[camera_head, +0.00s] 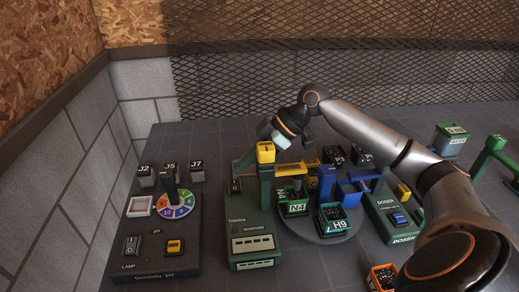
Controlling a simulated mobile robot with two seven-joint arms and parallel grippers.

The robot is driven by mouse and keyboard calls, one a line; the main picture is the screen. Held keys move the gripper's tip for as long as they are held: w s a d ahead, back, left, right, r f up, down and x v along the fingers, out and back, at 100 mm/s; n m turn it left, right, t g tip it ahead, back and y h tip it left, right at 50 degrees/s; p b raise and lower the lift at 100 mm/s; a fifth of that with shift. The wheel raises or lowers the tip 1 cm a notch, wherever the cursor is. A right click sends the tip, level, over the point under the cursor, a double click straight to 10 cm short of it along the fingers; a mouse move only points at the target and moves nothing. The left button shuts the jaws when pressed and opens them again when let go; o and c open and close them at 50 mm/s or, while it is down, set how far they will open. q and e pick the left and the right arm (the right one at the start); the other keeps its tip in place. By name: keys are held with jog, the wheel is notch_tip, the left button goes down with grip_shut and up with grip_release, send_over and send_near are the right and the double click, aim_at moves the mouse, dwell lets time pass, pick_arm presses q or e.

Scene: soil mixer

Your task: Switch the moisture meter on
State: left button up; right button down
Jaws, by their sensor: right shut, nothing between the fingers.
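A green unit with a dark front panel (253,228) stands in the middle of the table. Its labels are too small to read, so I cannot confirm that it is the moisture meter. A small switch marked 0 (235,186) is at its left rear, and a yellow block (265,152) tops its upright post. My right gripper (279,141) is shut and empty, pointing down just behind and to the right of the yellow block. I cannot tell whether it touches anything. My left gripper is out of view.
A dark panel with a LAMP switch (132,246) and colour dial (176,205) stands left. A round turntable (318,237) carries boxes N4 (294,208) and H9 (332,218). The green doser (392,218) stands right. Cubes J2, J5 and J7 (196,171) stand rear left.

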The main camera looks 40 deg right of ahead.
aim_at(231, 188)
jog(key=f, duration=0.2)
jog(key=f+b, duration=0.1)
jog(key=f, duration=0.1)
jog(key=shift+w+a+f, duration=0.1)
jog(key=shift+a+f, duration=0.05)
jog(key=shift+a, duration=0.05)
jog(key=shift+f, duration=0.15)
